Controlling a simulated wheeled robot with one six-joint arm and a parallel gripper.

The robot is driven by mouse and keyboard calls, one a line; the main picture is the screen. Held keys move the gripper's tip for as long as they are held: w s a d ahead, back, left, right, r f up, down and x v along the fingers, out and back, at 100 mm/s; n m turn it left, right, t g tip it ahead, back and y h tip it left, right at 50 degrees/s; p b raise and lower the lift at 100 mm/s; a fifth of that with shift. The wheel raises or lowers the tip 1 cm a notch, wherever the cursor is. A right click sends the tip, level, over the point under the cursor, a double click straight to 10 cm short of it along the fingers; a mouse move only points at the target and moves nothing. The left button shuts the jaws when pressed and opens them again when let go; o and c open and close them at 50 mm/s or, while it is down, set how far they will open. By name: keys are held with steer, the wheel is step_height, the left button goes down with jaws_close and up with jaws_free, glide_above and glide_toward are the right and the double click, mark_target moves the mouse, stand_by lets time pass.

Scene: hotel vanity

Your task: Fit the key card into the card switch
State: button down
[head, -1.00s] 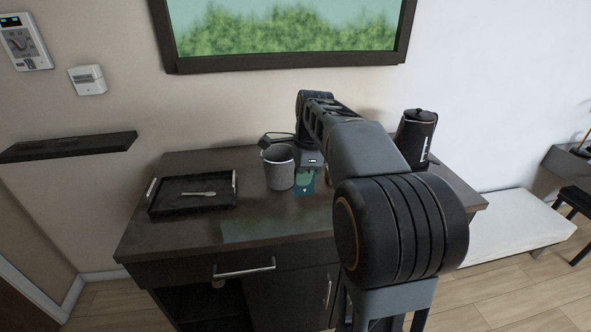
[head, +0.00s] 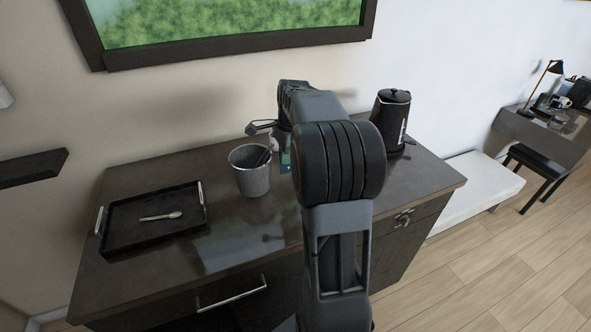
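The key card (head: 285,164) shows as a small teal patch just below my gripper (head: 285,152), right of and behind the grey bucket. My gripper appears shut on it; the fingertips are mostly hidden behind my own arm, and so is most of the card. A white piece of a wall fitting, probably the card switch (head: 4,97), is cut off at the left edge of the head view. My gripper is far to the right of it, over the back of the counter.
The grey bucket (head: 250,180) stands mid-counter. A black tray (head: 130,236) with a spoon (head: 161,216) lies to the left, and a black kettle (head: 391,122) stands at the right. A dark wall shelf (head: 30,167) juts out at left. The counter's front middle is clear.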

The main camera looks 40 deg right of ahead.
steer(key=d+f, duration=0.3)
steer(key=f, duration=0.1)
steer(key=shift+w+d+f, duration=0.15)
steer(key=shift+d+f, duration=0.3)
steer(key=shift+f, duration=1.45)
steer(key=shift+f, duration=0.1)
steer(key=c, duration=1.8)
jaws_free()
steer(key=o, duration=0.4)
